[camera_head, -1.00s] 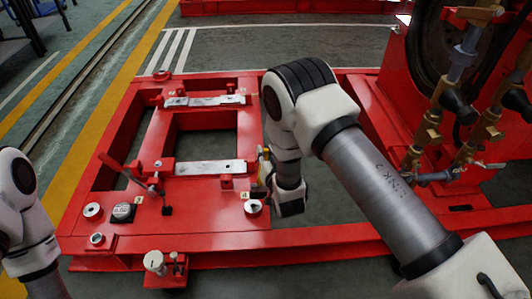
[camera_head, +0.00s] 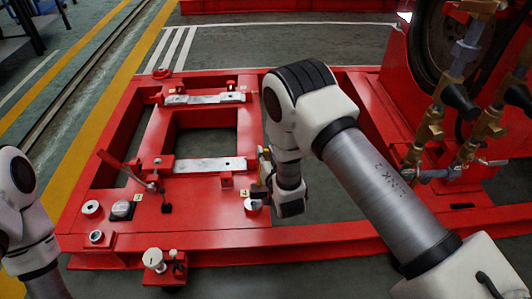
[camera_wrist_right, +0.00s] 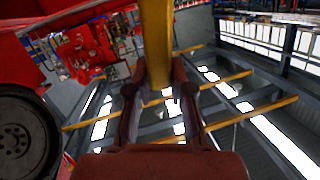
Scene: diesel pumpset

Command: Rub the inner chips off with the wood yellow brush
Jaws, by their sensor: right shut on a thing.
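My right gripper (camera_head: 262,178) is at the right edge of the red frame's near plate, partly hidden by my own wrist. In the right wrist view its two fingers (camera_wrist_right: 158,82) are shut on the yellow wooden brush (camera_wrist_right: 157,35). The brush's bristles cannot be made out. Two pale metal strips lie across the frame: a near strip (camera_head: 208,165), just left of the gripper, and a far strip (camera_head: 204,99). Small dark marks show on them, too small to tell as chips. My left arm shows at the left edge, but its gripper is out of view.
The red base frame (camera_head: 150,235) has open gaps between its beams. Brass valves and pipes (camera_head: 430,130) and a large wheel rise at the right.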

